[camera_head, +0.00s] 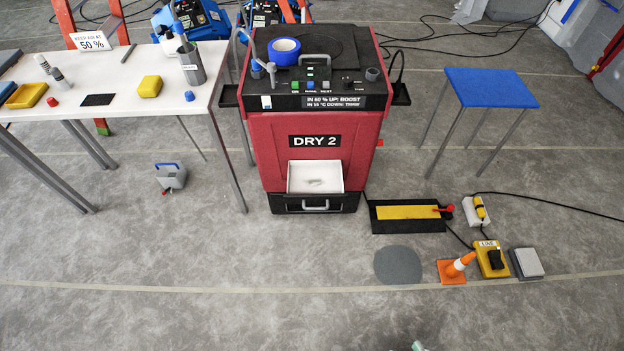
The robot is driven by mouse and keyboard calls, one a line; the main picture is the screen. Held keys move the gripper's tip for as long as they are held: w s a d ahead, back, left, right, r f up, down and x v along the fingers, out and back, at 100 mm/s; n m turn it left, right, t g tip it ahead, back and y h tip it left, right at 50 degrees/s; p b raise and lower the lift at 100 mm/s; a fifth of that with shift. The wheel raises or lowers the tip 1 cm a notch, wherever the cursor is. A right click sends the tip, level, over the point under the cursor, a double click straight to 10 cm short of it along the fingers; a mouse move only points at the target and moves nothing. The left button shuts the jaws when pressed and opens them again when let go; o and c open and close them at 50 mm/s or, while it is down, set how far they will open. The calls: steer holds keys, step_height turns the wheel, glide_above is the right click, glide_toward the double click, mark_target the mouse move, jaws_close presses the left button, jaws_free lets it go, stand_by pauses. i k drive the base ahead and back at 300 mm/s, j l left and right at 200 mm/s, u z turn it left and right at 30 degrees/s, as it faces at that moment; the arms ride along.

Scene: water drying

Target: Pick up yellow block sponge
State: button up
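A yellow block sponge (150,86) lies on the white table (200,101) at the left, near the middle of its top. It stands apart from the things around it. A grey cup (190,68) holding tools is behind it to the right. A small black pad (97,100) lies to its left. My gripper does not show in this view. A small pale and green bit at the bottom edge is too cut off to identify.
A yellow tray (26,97), a red knob-like piece (52,102) and bottles share the table. A red DRY 2 machine (272,160) stands right of it. A grey container (171,176) is under the table. An orange cone (455,266) stands at right. The front floor is mostly clear.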

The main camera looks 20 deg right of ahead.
mark_target(150, 84)
steer(key=i+j+z, duration=0.1)
steer(key=i+j, duration=0.15)
steer(key=i+j+z, duration=0.15)
steer(key=j, duration=0.35)
steer(key=i+j+z, duration=0.1)
steer(key=i+j, duration=0.2)
steer(key=j, duration=0.1)
